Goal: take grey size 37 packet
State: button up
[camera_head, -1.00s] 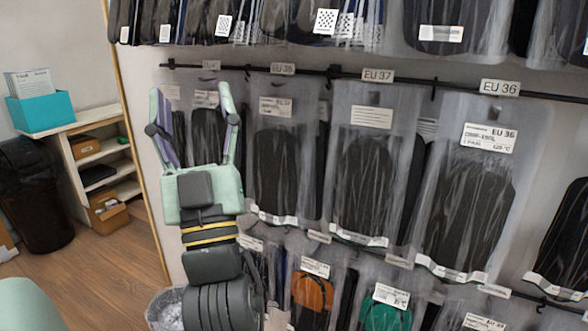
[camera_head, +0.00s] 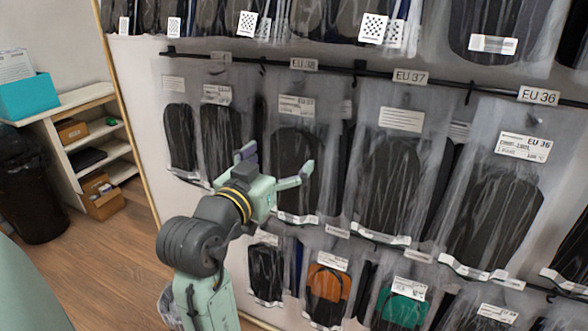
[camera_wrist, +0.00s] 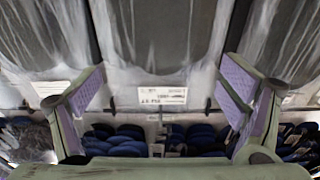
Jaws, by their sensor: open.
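Clear packets with dark grey insoles hang in a row on the wall. One packet (camera_head: 388,185) hangs below the EU 37 tag (camera_head: 410,77); its own label is too small to read. Another dark grey packet (camera_head: 294,152) hangs to its left, nearer the EU 38 tag (camera_head: 304,64). My gripper (camera_head: 277,162) is open and empty, in front of the lower part of that left packet. In the wrist view, my gripper's fingers (camera_wrist: 165,90) are spread wide. A clear packet (camera_wrist: 155,35) fills the top middle between them, with a white label (camera_wrist: 162,97) below it.
An EU 36 packet (camera_head: 490,210) hangs at the right. Black rails (camera_head: 450,84) carry the rows. A shelf unit (camera_head: 95,145) and dark bin (camera_head: 35,195) stand at the left.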

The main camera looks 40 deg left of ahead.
aim_at(292, 148)
jog(key=p+x, duration=0.1)
jog(key=x, duration=0.4)
jog(key=shift+a+f+p, duration=0.1)
jog(key=shift+f+p, duration=0.05)
jog(key=shift+p, duration=0.15)
jog(key=shift+c, duration=0.4)
jog(key=shift+s, duration=0.1)
jog(key=c, duration=1.6)
